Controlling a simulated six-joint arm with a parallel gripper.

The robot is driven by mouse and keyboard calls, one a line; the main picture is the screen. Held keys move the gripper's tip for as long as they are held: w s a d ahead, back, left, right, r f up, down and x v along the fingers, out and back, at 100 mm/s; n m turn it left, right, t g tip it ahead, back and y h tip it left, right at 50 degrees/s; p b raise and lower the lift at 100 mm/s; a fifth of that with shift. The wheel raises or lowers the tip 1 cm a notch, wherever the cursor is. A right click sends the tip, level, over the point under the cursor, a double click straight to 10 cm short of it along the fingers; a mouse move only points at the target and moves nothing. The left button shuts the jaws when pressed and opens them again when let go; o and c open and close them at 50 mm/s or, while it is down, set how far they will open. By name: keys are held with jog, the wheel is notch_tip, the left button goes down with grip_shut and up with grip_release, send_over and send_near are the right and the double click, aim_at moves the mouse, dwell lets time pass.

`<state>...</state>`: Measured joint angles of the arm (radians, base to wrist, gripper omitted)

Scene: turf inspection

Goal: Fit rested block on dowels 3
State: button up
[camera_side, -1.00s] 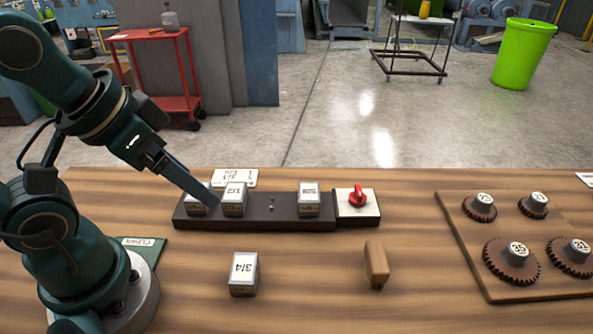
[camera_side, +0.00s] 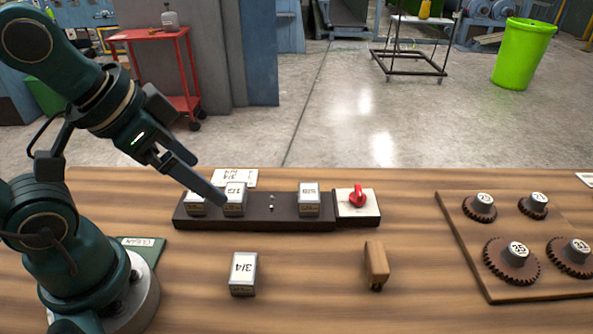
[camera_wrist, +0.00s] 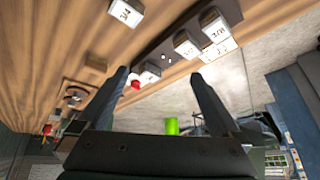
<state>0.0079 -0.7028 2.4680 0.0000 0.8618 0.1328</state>
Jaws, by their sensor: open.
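The block marked 3/4 (camera_side: 243,273) rests alone on the wooden table in front of the dark rail (camera_side: 255,226); it also shows at the top of the wrist view (camera_wrist: 127,12). The rail carries a block at its left end (camera_side: 196,206), a 1/2 block (camera_side: 234,200) and a 5/8 block (camera_side: 308,199). Two bare dowels (camera_side: 271,203) stand between the 1/2 and 5/8 blocks; they show in the wrist view too (camera_wrist: 167,58). My gripper (camera_side: 218,198) is in front of the left blocks in the side view. In the wrist view its fingers (camera_wrist: 160,93) are apart and empty.
A red knob on a white plate (camera_side: 357,201) sits at the rail's right end. A wooden piece (camera_side: 376,263) stands right of the 3/4 block. A gear board (camera_side: 470,270) lies at the right. A green CLEAN pad (camera_side: 145,247) lies by my base. Table between is clear.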

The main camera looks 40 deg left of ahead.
jog(key=w+d+f+m+g, duration=0.3)
jog(key=f+m, duration=0.1)
jog(key=m, duration=0.1)
jog(key=m+g, duration=0.2)
jog(key=g, duration=0.1)
send_over(244, 267)
notch_tip(244, 267, down, 7)
jog(key=shift+w+a+r, duration=0.1)
jog(key=shift+r, duration=0.05)
jog(key=shift+f, duration=2.65)
jog(key=c, duration=1.5)
